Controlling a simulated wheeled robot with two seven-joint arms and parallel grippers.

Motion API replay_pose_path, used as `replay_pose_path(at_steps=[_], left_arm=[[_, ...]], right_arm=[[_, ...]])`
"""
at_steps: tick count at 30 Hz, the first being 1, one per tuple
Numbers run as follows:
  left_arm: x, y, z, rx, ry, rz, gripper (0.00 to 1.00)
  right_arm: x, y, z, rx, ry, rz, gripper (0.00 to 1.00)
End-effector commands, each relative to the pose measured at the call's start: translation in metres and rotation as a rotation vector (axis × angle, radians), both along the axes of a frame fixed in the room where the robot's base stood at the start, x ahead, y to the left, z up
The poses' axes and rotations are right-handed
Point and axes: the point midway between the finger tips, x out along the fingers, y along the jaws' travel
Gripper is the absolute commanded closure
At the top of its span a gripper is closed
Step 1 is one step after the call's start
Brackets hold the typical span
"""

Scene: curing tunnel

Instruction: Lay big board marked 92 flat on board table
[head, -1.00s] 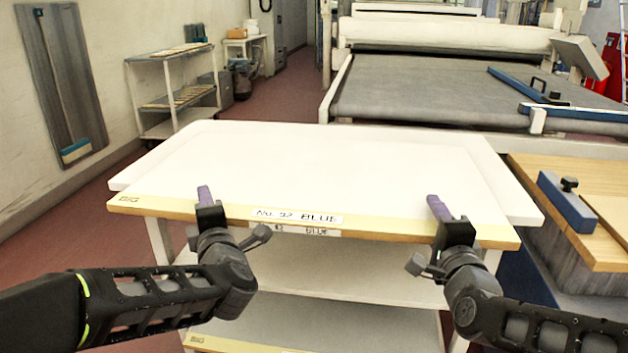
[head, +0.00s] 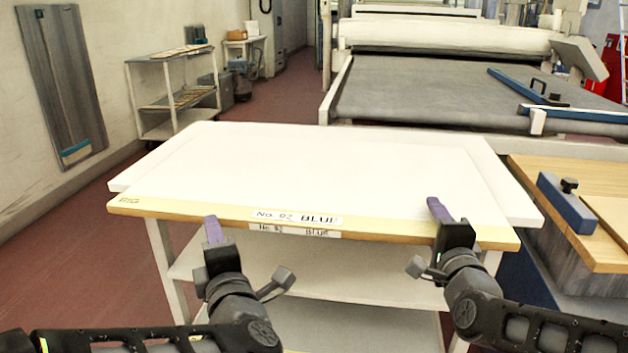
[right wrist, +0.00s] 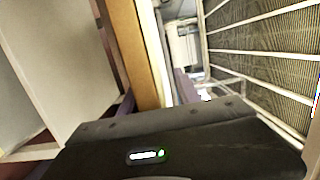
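The big board (head: 316,181) is a wide white panel with a tan front strip, marked BIG and No. 92 BLUE. It lies flat on top of the board table (head: 162,268), a white stand with shelves below. My left gripper (head: 213,230) is clear of the board, just in front of its front edge at left; its finger spacing is hidden. My right gripper (head: 440,211) is at the right part of the front edge. In the right wrist view its purple fingers lie on either side of the tan board edge (right wrist: 138,50), apparently with a small gap on one side.
A conveyor with a dark belt (head: 430,95) stands behind the table. A wooden bench (head: 570,237) with a blue tool (head: 566,203) stands close at right. A shelf cart (head: 170,90) is at back left. Open floor lies left of the table.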

Motion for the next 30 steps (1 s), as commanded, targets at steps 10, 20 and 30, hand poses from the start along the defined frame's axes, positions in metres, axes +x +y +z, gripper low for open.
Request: replay_pose_path(at_steps=[10,20,30], left_arm=[[-0.008,-0.004,0.000,0.001,0.000,0.000,0.61],[-0.008,-0.004,0.000,0.001,0.000,0.000,0.61],[-0.008,-0.004,0.000,0.001,0.000,0.000,0.61]], right_arm=[[0.000,0.000,0.000,0.000,0.000,0.000,0.61],[-0.016,-0.002,0.001,0.000,-0.001,0.000,0.61],[-0.067,-0.007,0.001,0.001,-0.002,-0.001,0.61]])
